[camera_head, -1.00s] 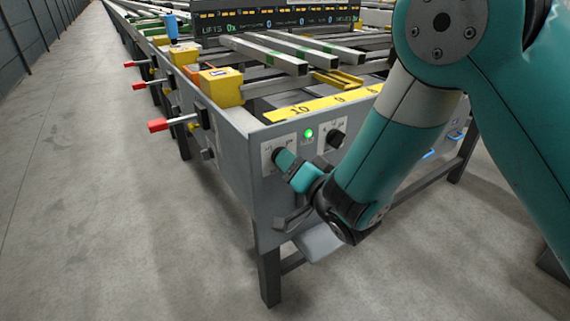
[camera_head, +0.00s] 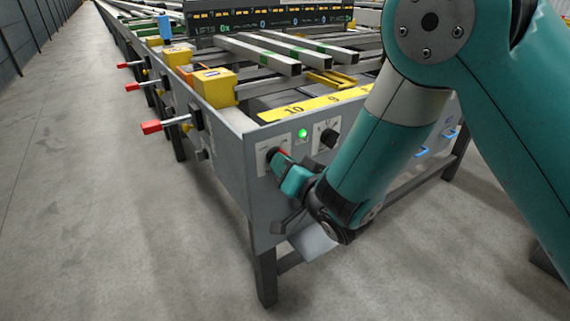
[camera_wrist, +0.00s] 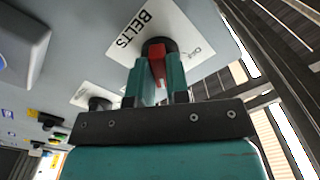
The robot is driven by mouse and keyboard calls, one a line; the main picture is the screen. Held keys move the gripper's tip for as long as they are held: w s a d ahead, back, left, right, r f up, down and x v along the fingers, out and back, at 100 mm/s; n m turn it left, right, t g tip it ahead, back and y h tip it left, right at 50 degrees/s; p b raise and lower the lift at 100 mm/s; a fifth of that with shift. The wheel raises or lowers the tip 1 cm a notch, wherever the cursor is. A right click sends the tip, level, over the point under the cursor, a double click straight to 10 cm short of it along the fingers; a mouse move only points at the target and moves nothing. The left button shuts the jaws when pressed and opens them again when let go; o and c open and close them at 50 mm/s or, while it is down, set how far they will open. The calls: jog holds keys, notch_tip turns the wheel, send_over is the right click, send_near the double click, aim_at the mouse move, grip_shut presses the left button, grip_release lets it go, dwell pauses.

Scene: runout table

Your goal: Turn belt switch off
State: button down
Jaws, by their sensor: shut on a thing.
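The belt switch (camera_wrist: 158,58) is a dark round knob with a red grip bar, on a white plate marked BELTS (camera_wrist: 118,35) in the wrist view. My gripper (camera_wrist: 160,75) is shut on it, with a teal finger on each side of the red bar. In the head view my gripper (camera_head: 285,172) reaches the front panel from the right, and a little red shows at its tip. The fingers and arm hide most of the switch there. A green lamp (camera_head: 303,133) is lit to the upper right of the switch plate.
A second dark knob (camera_head: 328,137) sits close to the right of the lamp. Red-handled levers (camera_head: 152,127) stick out from the table's left side. Square bars (camera_head: 270,53) lie across the table top. The floor (camera_head: 120,230) at left is clear.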

jog(key=shift+d+n+b, duration=0.15)
jog(key=shift+n+b, duration=0.2)
jog(key=shift+n, duration=7.55)
jog(key=c, duration=1.1)
grip_release()
